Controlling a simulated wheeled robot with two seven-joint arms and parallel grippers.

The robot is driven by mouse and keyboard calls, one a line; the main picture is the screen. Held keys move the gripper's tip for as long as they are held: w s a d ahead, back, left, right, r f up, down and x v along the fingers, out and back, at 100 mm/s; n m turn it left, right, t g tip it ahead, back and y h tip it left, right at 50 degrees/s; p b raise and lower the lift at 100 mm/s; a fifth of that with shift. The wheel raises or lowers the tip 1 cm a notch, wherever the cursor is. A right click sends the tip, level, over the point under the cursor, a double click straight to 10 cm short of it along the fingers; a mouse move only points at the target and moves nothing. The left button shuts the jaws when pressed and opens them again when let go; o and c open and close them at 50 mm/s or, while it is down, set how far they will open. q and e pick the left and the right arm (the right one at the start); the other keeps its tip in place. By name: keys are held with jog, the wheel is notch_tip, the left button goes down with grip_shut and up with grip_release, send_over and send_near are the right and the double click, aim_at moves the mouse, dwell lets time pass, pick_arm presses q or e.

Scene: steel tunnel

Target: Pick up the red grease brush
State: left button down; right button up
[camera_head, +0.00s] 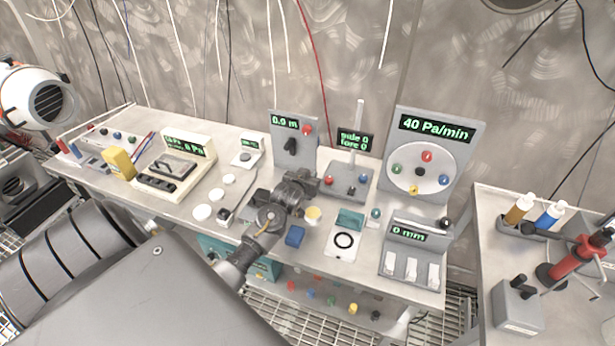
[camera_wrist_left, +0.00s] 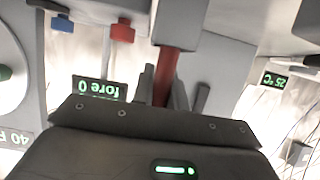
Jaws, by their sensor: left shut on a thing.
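My left gripper (camera_head: 297,186) is over the middle of the bench, in front of the 0.0 m panel. In the left wrist view, its fingers are shut on a narrow red handle (camera_wrist_left: 164,82), which I take for the red grease brush. My right gripper is not in view.
The pale bench (camera_head: 215,225) holds the 0.0 m panel (camera_head: 289,152), a small two-knob console (camera_head: 345,182), the 40 Pa/min dial panel (camera_head: 428,155) and the 0 mm switch box (camera_head: 412,255). A blue block (camera_head: 295,236) and yellow-topped cup (camera_head: 313,214) lie close to the gripper.

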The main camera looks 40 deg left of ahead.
pick_arm(q)
notch_tip(320, 180, up, 10)
jog(key=b, duration=0.1)
dwell(0.4)
